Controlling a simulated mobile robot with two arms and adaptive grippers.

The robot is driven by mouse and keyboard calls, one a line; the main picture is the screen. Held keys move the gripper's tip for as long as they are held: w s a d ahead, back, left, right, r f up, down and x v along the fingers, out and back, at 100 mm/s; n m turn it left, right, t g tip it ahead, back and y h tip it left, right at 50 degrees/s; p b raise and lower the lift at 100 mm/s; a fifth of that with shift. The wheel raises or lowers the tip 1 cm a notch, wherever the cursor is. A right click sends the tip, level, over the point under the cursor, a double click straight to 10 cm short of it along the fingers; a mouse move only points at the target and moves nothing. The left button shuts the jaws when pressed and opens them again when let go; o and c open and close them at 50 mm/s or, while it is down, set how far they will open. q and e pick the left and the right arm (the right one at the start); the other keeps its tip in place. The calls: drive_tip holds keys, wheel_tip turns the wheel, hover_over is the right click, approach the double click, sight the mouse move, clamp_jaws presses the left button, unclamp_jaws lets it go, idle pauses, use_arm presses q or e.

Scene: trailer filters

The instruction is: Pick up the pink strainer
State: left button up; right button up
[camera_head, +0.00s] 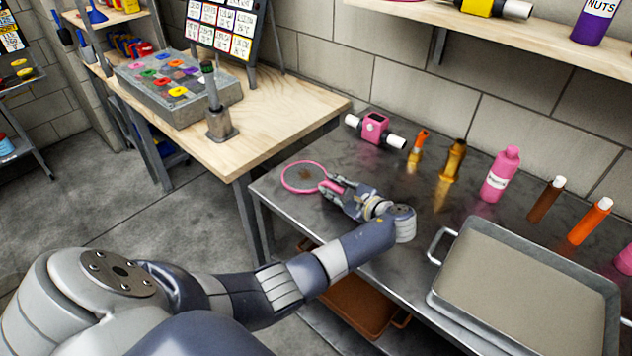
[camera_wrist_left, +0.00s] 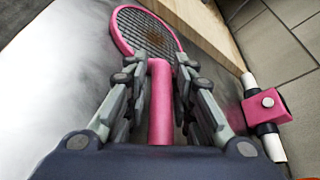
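The pink strainer (camera_head: 283,184) is a round pink rim with dark mesh and a pink handle, near the left end of the metal table. In the left wrist view the strainer's handle (camera_wrist_left: 160,105) runs between the fingers, with its round head beyond the tips. My left gripper (camera_head: 335,188) reaches it from the right, its fingers close on both sides of the handle. In the left wrist view the gripper (camera_wrist_left: 160,62) looks shut on the handle. I cannot tell whether the strainer rests on the table or hangs just above it. My right gripper is out of view.
A pink device with white ends (camera_head: 374,128) stands behind the gripper. Several bottles, including a pink one (camera_head: 499,178), line the metal table (camera_head: 425,205) along the wall. Stacked metal trays (camera_head: 452,295) lie to the right. A wooden table (camera_head: 265,115) adjoins on the left.

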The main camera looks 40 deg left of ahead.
use_arm(q)
drive_tip(key=shift+d, duration=0.1)
drive_tip(key=shift+c, duration=0.5)
clamp_jaws()
drive_tip(key=shift+r, duration=0.15)
